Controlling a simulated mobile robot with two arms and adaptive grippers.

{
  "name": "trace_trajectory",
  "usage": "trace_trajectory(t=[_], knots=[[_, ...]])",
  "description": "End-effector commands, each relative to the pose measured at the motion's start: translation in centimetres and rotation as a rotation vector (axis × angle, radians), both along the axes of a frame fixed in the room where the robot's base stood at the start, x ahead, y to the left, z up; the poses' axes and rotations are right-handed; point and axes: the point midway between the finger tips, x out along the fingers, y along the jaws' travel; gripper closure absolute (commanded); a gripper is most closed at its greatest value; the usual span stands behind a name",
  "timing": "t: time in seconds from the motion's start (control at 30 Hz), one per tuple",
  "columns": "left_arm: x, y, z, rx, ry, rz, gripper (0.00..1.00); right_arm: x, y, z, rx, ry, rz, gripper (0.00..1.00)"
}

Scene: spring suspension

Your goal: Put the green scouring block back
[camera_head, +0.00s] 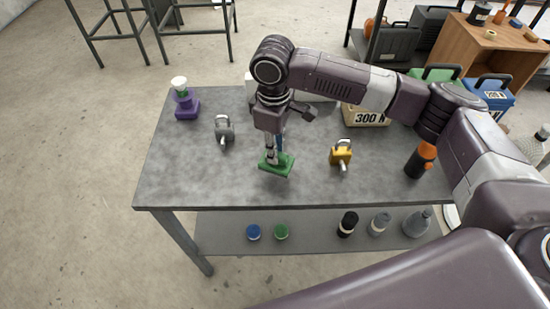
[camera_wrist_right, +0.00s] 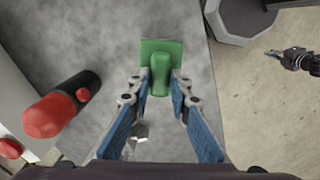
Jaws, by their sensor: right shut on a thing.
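The green scouring block (camera_head: 277,167) is a flat green slab with a raised grip on top. My right gripper (camera_head: 277,155) points down over the middle of the grey bench and is shut on this grip. In the right wrist view the green block (camera_wrist_right: 162,52) shows beyond the fingertips, with its grip between the two fingers (camera_wrist_right: 160,85). Whether the block touches the bench top or hangs just above it, I cannot tell. My left gripper does not show in the head view.
On the grey bench (camera_head: 200,170) stand a grey weight (camera_head: 224,130), a yellow weight (camera_head: 341,153), a purple stand (camera_head: 186,107), a black-and-orange bottle (camera_head: 420,160) and a "300 N" box (camera_head: 366,117). A black cylinder with a red end (camera_wrist_right: 60,105) shows in the wrist view.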

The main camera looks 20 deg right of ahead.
Motion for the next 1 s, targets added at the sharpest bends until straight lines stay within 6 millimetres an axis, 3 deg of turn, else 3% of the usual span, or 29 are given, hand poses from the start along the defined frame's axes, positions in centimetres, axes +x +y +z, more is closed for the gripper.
trace_trajectory(t=[0.1, 0.33, 0.73, 0.77, 0.9, 1.0], knots=[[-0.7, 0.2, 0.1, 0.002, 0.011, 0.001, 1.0, 0.0, 0.0, -1.0, 0.001, 0.001, 0.0, 1.0], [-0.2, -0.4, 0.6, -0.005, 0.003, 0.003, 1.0, 0.0, 0.0, -4.1, -0.001, 0.001, 0.001, 1.0], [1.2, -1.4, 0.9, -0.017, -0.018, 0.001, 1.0, 0.0, 0.1, -4.7, 0.001, -0.001, 0.001, 1.0], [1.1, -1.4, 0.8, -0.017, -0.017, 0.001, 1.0, 0.0, 0.0, -4.8, 0.001, -0.001, 0.001, 0.8], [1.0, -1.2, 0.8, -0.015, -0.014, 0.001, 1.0, 0.0, 0.0, -4.7, 0.001, -0.001, 0.001, 0.64], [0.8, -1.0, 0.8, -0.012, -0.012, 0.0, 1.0, 0.0, 0.0, -4.7, 0.001, -0.001, 0.001, 0.64]])
